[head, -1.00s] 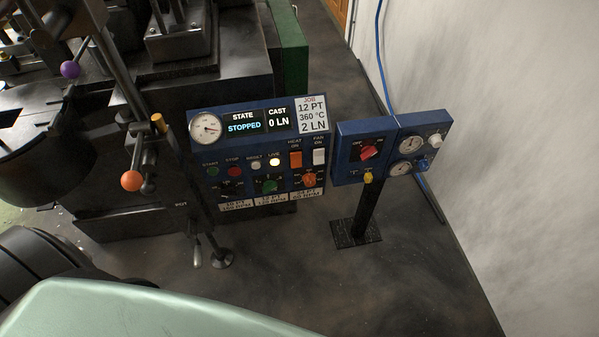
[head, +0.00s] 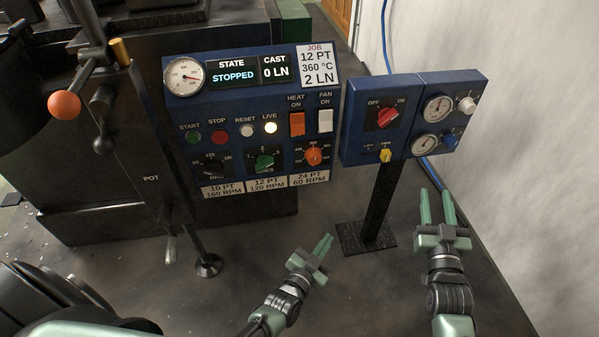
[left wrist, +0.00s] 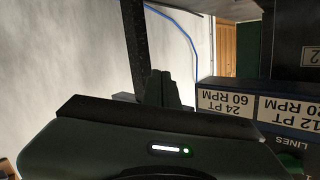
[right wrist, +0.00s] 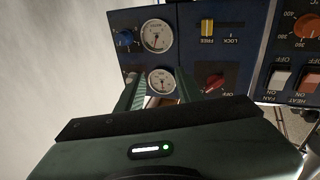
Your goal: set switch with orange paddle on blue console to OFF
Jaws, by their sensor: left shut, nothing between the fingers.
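The blue console (head: 240,112) stands ahead in the head view. Its switch with the orange paddle (head: 297,124) is at the right, under a HEAT ON label, beside a white FAN paddle (head: 325,121). The orange paddle also shows, upside down, at the right edge of the right wrist view (right wrist: 308,84); its tilt is hard to tell. My left gripper (head: 325,243) is shut and empty, below the console and apart from it. It also shows in the left wrist view (left wrist: 160,85). My right gripper (head: 437,204) is open and empty, below the smaller blue box.
A smaller blue box (head: 415,90) with a red knob (head: 388,117), yellow lever and gauges stands on a black post (head: 382,205) right of the console. An orange ball handle (head: 65,105) and dark machine are left. A white wall is right.

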